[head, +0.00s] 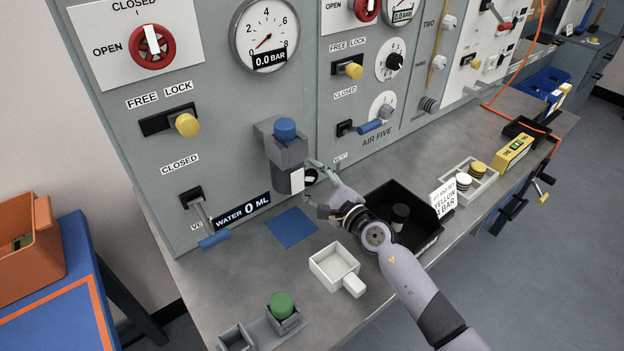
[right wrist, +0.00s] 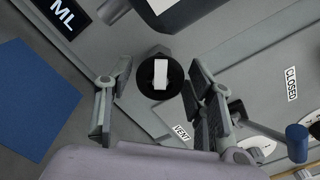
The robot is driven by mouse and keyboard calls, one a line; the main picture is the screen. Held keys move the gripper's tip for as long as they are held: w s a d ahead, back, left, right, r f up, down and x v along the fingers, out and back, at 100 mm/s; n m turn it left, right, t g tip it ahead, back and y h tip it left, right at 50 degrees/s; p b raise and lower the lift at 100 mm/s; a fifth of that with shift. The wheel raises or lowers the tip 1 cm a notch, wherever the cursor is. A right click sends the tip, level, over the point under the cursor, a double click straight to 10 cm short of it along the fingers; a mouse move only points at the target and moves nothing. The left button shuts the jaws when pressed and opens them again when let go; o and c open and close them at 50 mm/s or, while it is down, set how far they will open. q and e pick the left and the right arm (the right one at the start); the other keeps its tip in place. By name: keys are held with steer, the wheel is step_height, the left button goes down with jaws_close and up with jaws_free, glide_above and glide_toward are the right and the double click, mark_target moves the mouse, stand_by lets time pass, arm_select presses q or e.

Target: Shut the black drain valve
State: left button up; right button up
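The black drain valve (right wrist: 160,75) is a round black knob with a white bar. In the right wrist view the bar runs nearly up and down the picture. In the head view the knob (head: 312,175) is partly hidden beside the grey filter housing (head: 287,158) with a blue cap. My right gripper (head: 314,188) is open at the knob. In the right wrist view its fingers (right wrist: 157,108) stand apart on either side of the knob, with visible gaps, and hold nothing. My left gripper is not in view.
A blue mat (head: 292,228) lies under the housing. A white handled tray (head: 334,267) and a black bin (head: 412,238) stand on the bench nearby. The grey panel (head: 225,130) rises behind, with a lever (head: 205,222) at lower left and a blue-handled lever (head: 365,127) at right.

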steer(key=c, duration=0.8)
steer(key=shift+c, duration=0.2)
steer(key=m+p, duration=0.2)
steer(key=m, duration=0.8)
steer(key=shift+m+p, duration=0.35)
steer(key=shift+m, duration=0.05)
steer(key=o, duration=1.2)
steer(key=shift+c, duration=0.2)
